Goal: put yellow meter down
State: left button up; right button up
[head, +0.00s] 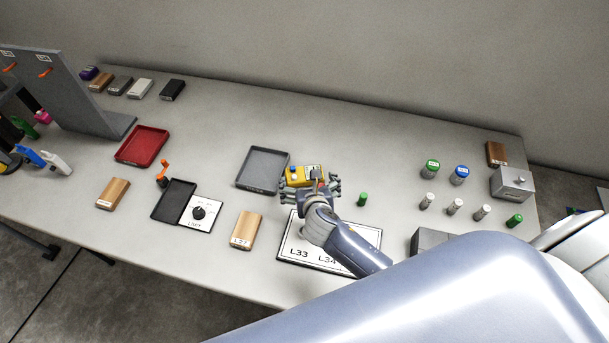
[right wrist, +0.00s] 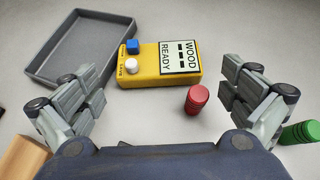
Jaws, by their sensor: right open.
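The yellow meter (head: 295,178) lies on the table just right of the grey tray. The right wrist view shows the meter (right wrist: 158,66) flat on its back, with a blue knob, a white knob and a display reading "WOOD READY". My right gripper (head: 312,187) is over the near side of the meter and partly hides it in the head view. My left gripper is not in view.
The grey tray (head: 263,186) is left of the meter. A red cylinder (right wrist: 196,98) stands close to it, and a green cylinder (head: 362,199) is to the right. The L33/L34 board (head: 287,256) lies under my right arm. A wooden block (head: 246,228) is nearby.

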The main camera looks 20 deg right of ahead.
aim_at(305, 175)
jog(key=shift+x, duration=2.45)
jog(key=shift+a, duration=0.1)
jog(key=c, duration=1.1)
